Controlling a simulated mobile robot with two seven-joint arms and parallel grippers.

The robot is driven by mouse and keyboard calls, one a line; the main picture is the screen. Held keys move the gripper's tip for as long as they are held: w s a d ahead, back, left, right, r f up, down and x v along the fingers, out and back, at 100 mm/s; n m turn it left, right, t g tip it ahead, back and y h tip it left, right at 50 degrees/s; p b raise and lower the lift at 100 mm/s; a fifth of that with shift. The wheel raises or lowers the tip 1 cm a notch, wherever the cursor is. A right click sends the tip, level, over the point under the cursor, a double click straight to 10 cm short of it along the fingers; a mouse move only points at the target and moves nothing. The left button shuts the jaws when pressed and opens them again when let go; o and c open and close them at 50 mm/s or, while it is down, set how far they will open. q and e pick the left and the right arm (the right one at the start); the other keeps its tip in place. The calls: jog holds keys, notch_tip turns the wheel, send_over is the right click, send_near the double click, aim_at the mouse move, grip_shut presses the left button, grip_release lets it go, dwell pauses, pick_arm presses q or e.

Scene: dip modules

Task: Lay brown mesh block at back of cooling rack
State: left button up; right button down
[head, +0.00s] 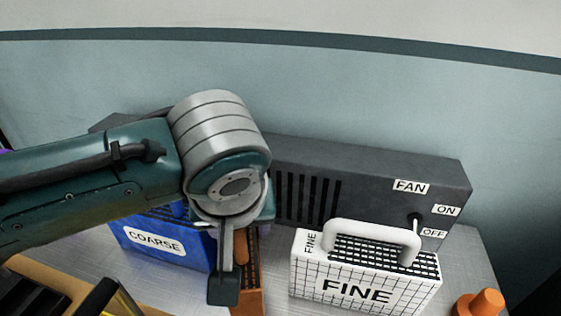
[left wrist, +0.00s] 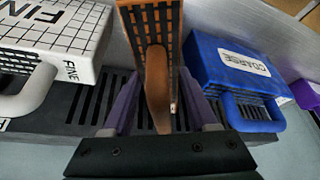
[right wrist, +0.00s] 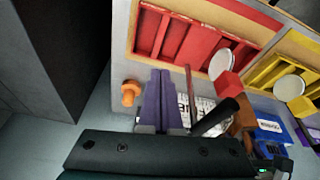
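The brown mesh block (left wrist: 135,22) stands in the middle of the left wrist view, its brown handle (left wrist: 157,85) toward my left gripper (left wrist: 160,88). The gripper's purple fingers are apart, one on each side of the handle, with gaps showing. In the head view the block (head: 247,285) is mostly hidden behind my left arm, between the blue COARSE block (head: 165,240) and the white FINE block (head: 330,270). My right gripper (right wrist: 160,78) has its fingers together and looks empty. I cannot tell which surface is the cooling rack.
A dark grey slotted fan box (head: 370,180) with an ON/OFF switch stands behind the blocks. An orange knob (head: 482,303) is at the right. The right wrist view shows a red slotted tray (right wrist: 180,38) and a yellow one (right wrist: 300,70).

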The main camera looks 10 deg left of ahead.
pick_arm(q)
jog(key=o, duration=0.4)
jog(key=shift+c, duration=0.2)
jog(key=shift+s+d+r, duration=0.1)
jog(key=shift+r, duration=0.45)
jog(key=p+v, duration=0.2)
jog(key=v, duration=0.8)
jog(key=shift+f+p, duration=0.1)
jog(key=shift+p, duration=0.2)
jog(key=shift+s+r, duration=0.35)
jog(key=shift+r, duration=0.25)
